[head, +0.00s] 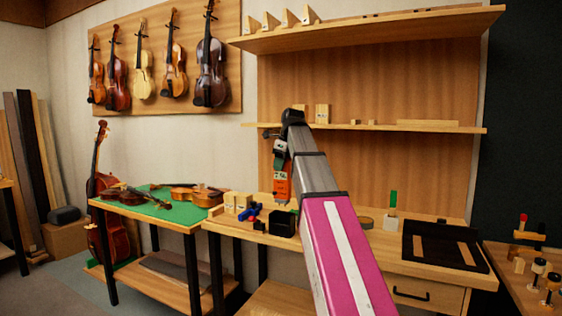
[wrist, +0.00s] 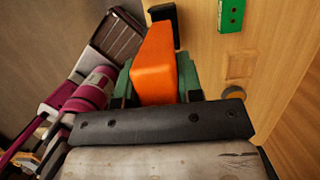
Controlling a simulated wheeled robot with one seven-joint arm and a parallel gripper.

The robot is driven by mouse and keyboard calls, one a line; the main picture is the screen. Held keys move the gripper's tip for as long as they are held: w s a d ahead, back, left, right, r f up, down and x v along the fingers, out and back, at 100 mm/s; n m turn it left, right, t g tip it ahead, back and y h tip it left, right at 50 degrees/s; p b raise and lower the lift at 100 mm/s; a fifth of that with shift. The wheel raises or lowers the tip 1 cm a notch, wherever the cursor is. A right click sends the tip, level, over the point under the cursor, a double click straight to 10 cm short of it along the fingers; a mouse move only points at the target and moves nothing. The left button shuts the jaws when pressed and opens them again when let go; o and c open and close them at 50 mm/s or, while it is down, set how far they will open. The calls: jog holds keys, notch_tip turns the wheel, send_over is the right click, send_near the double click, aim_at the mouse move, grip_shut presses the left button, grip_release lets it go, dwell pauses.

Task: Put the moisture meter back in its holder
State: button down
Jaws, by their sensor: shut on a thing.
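The moisture meter is an orange block (head: 282,188) held in my gripper (head: 281,168), hanging roughly upright in the air above the bench. In the wrist view the orange meter (wrist: 154,65) sits between the two green fingers of my gripper (wrist: 156,82), which are shut on it. A small open black box (head: 282,223), which looks like the holder, stands on the bench below the meter, with a gap between them. A black piece (wrist: 164,18) shows beyond the meter in the wrist view; I cannot tell whether it is that box.
Wooden blocks (head: 238,201) and a blue tool (head: 252,212) lie left of the black box. A dark tray (head: 425,248) lies at the bench's right. A shelf (head: 375,128) runs along the back panel.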

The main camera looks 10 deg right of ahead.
aim_at(281, 191)
jog(key=shift+f, duration=5.25)
jog(key=c, duration=0.7)
grip_release()
